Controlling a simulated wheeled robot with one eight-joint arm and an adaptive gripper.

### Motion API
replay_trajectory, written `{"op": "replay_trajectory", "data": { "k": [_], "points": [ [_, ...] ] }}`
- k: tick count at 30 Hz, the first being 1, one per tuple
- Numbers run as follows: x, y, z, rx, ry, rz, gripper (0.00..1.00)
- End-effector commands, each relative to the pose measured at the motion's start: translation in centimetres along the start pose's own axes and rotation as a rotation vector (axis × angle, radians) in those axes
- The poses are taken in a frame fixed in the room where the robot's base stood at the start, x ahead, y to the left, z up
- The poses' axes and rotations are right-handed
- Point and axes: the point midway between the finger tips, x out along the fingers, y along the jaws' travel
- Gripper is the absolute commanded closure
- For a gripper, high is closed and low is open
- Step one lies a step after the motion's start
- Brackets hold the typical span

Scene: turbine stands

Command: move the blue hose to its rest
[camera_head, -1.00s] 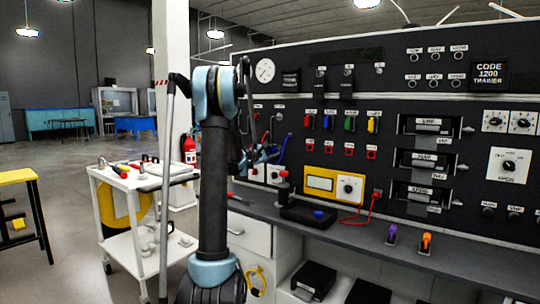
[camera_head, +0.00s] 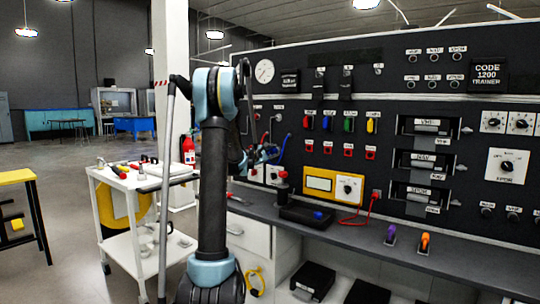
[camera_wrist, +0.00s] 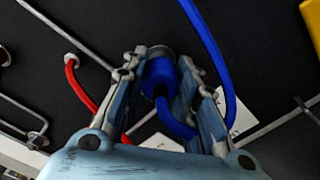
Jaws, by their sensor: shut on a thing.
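The blue hose (camera_wrist: 212,55) shows in the wrist view as a blue tube that loops down to a thick blue end piece (camera_wrist: 160,78) with a grey collar. My gripper (camera_wrist: 160,72) is shut on this end piece, with one finger on each side. In the head view my gripper (camera_head: 262,155) is in front of the black panel, left of the yellow meter, and a piece of the blue hose (camera_head: 284,147) rises beside it. I cannot tell which fixture is the rest. The collar's far side is hidden, so I cannot tell whether it touches the panel.
A red hose (camera_wrist: 74,80) hangs from the panel close to my gripper. Below are the bench top (camera_head: 400,248), a black box with a blue knob (camera_head: 318,215), and purple (camera_head: 391,234) and orange (camera_head: 425,242) pieces. A white cart (camera_head: 120,185) stands left.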

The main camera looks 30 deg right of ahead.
Motion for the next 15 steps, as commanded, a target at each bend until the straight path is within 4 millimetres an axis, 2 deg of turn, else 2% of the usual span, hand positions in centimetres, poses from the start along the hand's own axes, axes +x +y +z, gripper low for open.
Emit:
{"op": "replay_trajectory", "data": {
  "k": [1,8,9,12,15],
  "points": [
    [0.67,0.31,0.06,-0.004,-0.002,0.002,1.00],
    [0.76,0.32,0.05,-0.005,-0.002,0.003,1.00],
    [0.77,0.32,0.05,-0.005,-0.002,0.003,0.71],
    [0.70,0.30,0.02,-0.004,-0.001,0.003,0.49],
    [0.57,0.25,0.04,-0.003,-0.001,0.002,0.49]
  ]
}}
